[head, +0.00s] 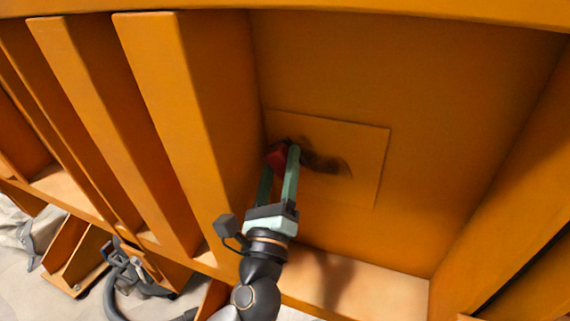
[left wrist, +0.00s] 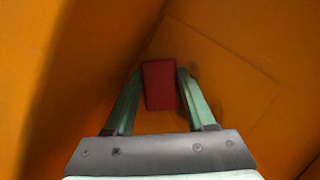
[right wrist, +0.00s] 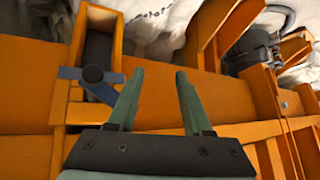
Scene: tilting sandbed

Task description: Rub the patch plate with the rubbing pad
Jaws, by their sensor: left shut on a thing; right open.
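The patch plate (head: 358,178) is a thin orange rectangle on the orange panel, with a dark smudge (head: 325,163) on its left half. It also shows in the left wrist view (left wrist: 235,75). The red rubbing pad (head: 277,157) is held between the fingertips of my left gripper (head: 283,155), at the plate's left edge. In the left wrist view the pad (left wrist: 159,85) sits between the two green fingers; I cannot tell whether it touches the plate. My right gripper (right wrist: 158,85) is open and empty, above an orange beam; it is not seen in the head view.
A tall orange rib (head: 185,120) stands close to the left of my left gripper. A ledge (head: 375,285) runs below the panel. The panel right of the plate is clear. In the right wrist view, a grey-blue latch (right wrist: 92,77) and whitish sacks (right wrist: 150,25) show.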

